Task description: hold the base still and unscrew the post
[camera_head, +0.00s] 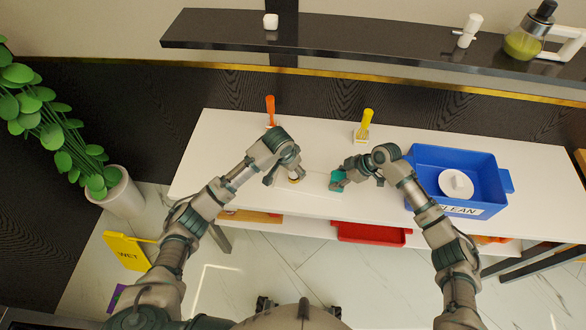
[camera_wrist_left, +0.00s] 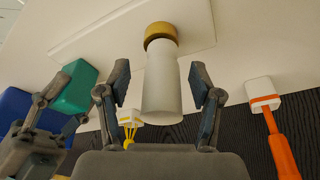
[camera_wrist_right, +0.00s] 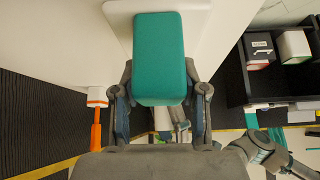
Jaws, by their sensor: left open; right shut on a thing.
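The base is a flat white plate (camera_head: 316,189) on the white table, with a teal block (camera_head: 337,181) at its right end. The post (camera_wrist_left: 162,90) is a white cylinder rising from a gold collar (camera_wrist_left: 159,32) on the plate. My left gripper (camera_head: 295,173) is open, its fingers on either side of the post with gaps visible in the left wrist view. My right gripper (camera_head: 341,177) is shut on the teal block, which fills its jaws in the right wrist view (camera_wrist_right: 160,55). In the head view the left hand partly hides the post.
A blue bin (camera_head: 424,160) marked CLEAN, with a white round object (camera_head: 456,185) inside, stands at the right. An orange brush (camera_head: 270,108) and a yellow brush (camera_head: 367,120) stand behind the arms. A dark shelf (camera_head: 360,38) runs along the back. The left tabletop is clear.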

